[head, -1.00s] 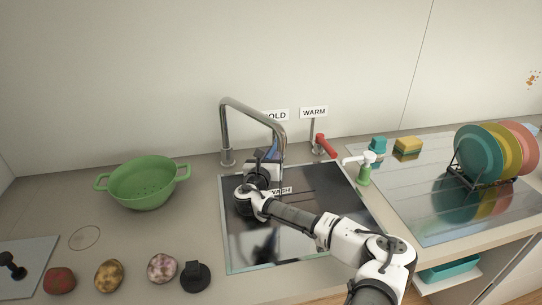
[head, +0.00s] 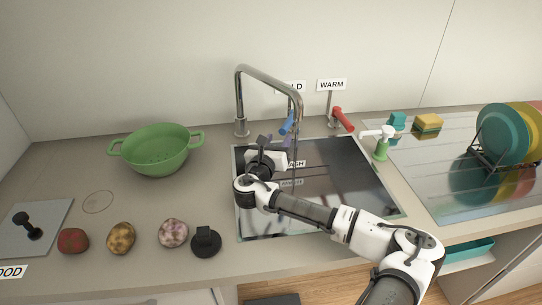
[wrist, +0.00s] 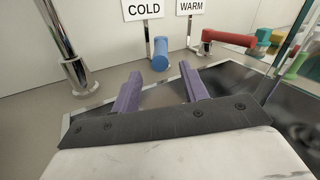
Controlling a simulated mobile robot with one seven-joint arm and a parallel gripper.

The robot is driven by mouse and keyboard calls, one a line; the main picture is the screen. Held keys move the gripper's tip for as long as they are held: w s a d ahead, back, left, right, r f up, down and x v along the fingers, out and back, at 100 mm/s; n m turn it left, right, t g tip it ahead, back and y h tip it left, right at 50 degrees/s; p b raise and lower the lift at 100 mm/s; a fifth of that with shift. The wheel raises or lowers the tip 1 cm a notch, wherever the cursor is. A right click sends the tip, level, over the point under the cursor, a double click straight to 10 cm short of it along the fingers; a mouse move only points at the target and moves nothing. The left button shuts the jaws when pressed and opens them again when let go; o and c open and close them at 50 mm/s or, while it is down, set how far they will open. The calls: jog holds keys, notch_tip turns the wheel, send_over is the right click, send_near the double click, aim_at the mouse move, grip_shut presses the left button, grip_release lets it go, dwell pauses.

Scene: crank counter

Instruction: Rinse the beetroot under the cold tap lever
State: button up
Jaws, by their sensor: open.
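The beetroot seems to be the dark red round vegetable (head: 73,241) at the front left of the counter, left of a yellow-brown one. The cold tap lever is blue (wrist: 160,54) and stands under the COLD sign; in the head view it shows (head: 287,123) behind the faucet's spout. My gripper (wrist: 162,90) is open and empty over the sink, its purple fingers pointing toward the blue lever, apart from it. In the head view my arm hides part of the sink (head: 350,170). The curved faucet (head: 240,100) stands behind the sink.
A red warm lever (head: 343,118) stands right of the blue one. A green colander (head: 155,157) sits left of the sink. A soap dispenser (head: 381,149) and a plate rack (head: 480,158) are on the right. A black-knobbed grey board (head: 50,215) lies front left.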

jog(key=b+v, duration=0.1)
jog(key=v, duration=0.4)
jog(key=shift+s+a, duration=0.1)
jog(key=shift+s, duration=0.2)
